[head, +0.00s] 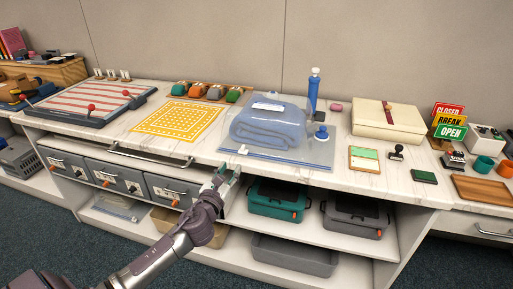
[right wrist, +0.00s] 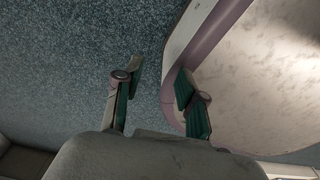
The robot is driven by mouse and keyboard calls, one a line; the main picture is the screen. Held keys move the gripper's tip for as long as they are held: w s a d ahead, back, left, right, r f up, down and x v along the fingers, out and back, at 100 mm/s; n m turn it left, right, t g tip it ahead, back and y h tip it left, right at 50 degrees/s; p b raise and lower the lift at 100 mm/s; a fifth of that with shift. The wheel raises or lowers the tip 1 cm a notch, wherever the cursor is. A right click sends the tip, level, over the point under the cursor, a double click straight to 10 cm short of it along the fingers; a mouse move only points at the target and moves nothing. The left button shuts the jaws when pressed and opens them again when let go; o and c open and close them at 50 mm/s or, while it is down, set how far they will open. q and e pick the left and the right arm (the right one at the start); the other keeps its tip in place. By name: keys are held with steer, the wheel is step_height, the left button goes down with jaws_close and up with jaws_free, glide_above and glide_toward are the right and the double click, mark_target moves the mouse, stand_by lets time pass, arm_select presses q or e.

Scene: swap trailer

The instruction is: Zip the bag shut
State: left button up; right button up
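A clear flat bag (head: 232,148) lies on the white counter with a folded blue, puffy item (head: 268,125) in or on it. Its front edge runs along the counter's front. A small pale piece (head: 243,149), perhaps the zip slider, sits at the bag's front left corner. My left gripper (head: 228,174) is just below and in front of that corner, at the counter edge, apart from the pale piece as far as I can see. Its finger gap is too small to judge. My right gripper (right wrist: 158,92) is open and empty above the carpet in the right wrist view.
A blue bottle (head: 313,91) and a small blue round item (head: 321,132) stand by the bag's right side. A yellow patterned mat (head: 178,120) lies left. A cream box (head: 388,121) stands right. A drawer handle (head: 150,157) and shelf bins (head: 275,200) are below the counter.

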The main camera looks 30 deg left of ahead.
mark_target(242, 148)
arm_select(q)
steer(key=x, duration=1.3)
steer(key=shift+w+a+f+b, duration=0.1)
steer(key=shift+a+f+b, duration=0.1)
steer(key=shift+b, duration=0.1)
jaws_close()
